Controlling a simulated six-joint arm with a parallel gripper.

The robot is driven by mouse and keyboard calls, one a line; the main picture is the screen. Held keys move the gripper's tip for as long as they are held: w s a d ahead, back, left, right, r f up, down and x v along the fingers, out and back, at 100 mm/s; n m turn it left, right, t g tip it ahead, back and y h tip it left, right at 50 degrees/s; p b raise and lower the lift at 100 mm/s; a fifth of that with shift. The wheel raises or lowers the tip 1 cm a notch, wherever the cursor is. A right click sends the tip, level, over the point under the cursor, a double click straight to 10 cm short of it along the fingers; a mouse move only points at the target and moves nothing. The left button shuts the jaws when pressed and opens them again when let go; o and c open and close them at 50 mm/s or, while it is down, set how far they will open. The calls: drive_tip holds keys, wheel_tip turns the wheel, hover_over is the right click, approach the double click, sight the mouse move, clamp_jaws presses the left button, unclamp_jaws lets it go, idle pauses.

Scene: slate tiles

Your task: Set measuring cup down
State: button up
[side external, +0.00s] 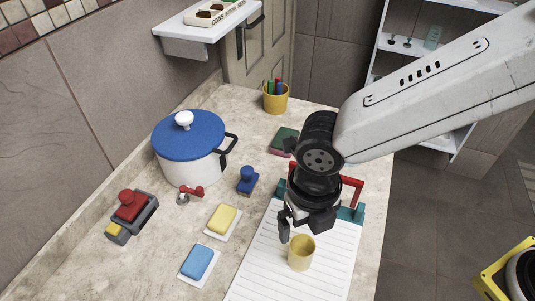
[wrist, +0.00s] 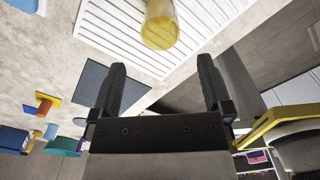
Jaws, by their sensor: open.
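The measuring cup (side external: 301,254) is a pale yellow cup standing upright on a white ribbed board (side external: 262,262). In the wrist view the yellow cup (wrist: 160,24) shows at the top edge, past my fingertips and partly cut off by the frame. The ribbed board also shows there (wrist: 106,24). My gripper (side external: 303,229) is open and just above and behind the cup in the side view. In the wrist view the two fingers of my gripper (wrist: 162,66) are spread with nothing between them. I cannot tell whether a finger touches the cup.
A yellow sponge (side external: 222,219) and a blue sponge (side external: 198,262) lie left of the board. A blue-lidded white pot (side external: 188,165), a blue-handled item (side external: 248,181) and a red-topped grey item (side external: 131,214) stand farther left. A yellow pen cup (side external: 275,101) is at the back. The counter drops off at right.

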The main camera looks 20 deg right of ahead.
sight(359, 182)
drive_tip(key=shift+r, duration=1.5)
drive_tip(key=w+d+m, duration=0.1)
drive_tip(key=d+m, duration=0.4)
drive_tip(key=w+d+f+m, duration=0.1)
drive_tip(key=w+d+m, duration=0.1)
drive_tip(key=d+m, duration=0.3)
drive_tip(key=w+d+f+m+t, duration=0.1)
drive_tip(key=w+d+m, duration=0.1)
drive_tip(key=d+m, duration=0.3)
drive_tip(key=shift+f+m+y, duration=0.2)
drive_tip(key=shift+m+y, duration=0.1)
drive_tip(key=shift+m, duration=0.6)
drive_tip(key=s+d+f+m, duration=0.1)
drive_tip(key=d+m, duration=0.6)
drive_tip(key=m, duration=0.2)
drive_tip(key=s+d+f+m+t, duration=0.1)
drive_tip(key=s+d+m, duration=0.1)
drive_tip(key=d+m, duration=0.6)
drive_tip(key=shift+f+m+t, duration=0.25)
drive_tip(key=shift+m+t, duration=0.05)
drive_tip(key=shift+m, duration=0.8)
